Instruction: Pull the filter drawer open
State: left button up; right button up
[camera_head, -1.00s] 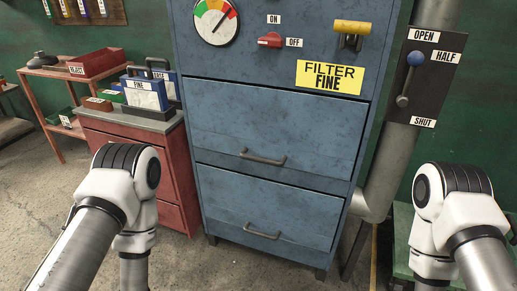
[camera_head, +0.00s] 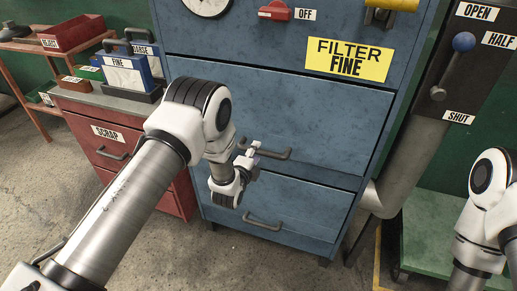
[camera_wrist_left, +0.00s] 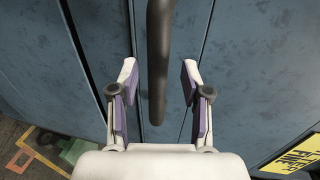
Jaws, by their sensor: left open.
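The blue cabinet (camera_head: 290,85) has two closed drawers, each with a dark bar handle, below a yellow FILTER FINE label (camera_head: 349,60). My left gripper (camera_head: 252,158) is at the left part of the upper drawer's handle (camera_head: 275,154). In the left wrist view the gripper (camera_wrist_left: 158,75) is open, with the handle bar (camera_wrist_left: 158,50) between its two purple-padded fingers and a gap on each side. The lower drawer's handle (camera_head: 262,223) is below my left wrist. My right gripper is out of view; only part of my right arm shows at the right edge.
A red side cabinet (camera_head: 120,150) labelled SCRAP stands left, carrying blue FINE and COARSE holders. A red switch (camera_head: 274,12) is above the drawers. A blue-knobbed lever (camera_head: 449,62) with OPEN, HALF and SHUT labels is at right. The floor before the cabinet is clear.

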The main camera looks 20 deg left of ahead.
pick_arm(q)
jog(key=shift+w+f, duration=0.25)
jog(key=shift+w, duration=0.35)
jog(key=shift+w+f, duration=0.2)
jog(key=shift+w, duration=0.4)
jog(key=shift+s+r, duration=0.1)
jog(key=shift+r, duration=0.1)
grip_shut()
jog(key=shift+s+f, duration=0.15)
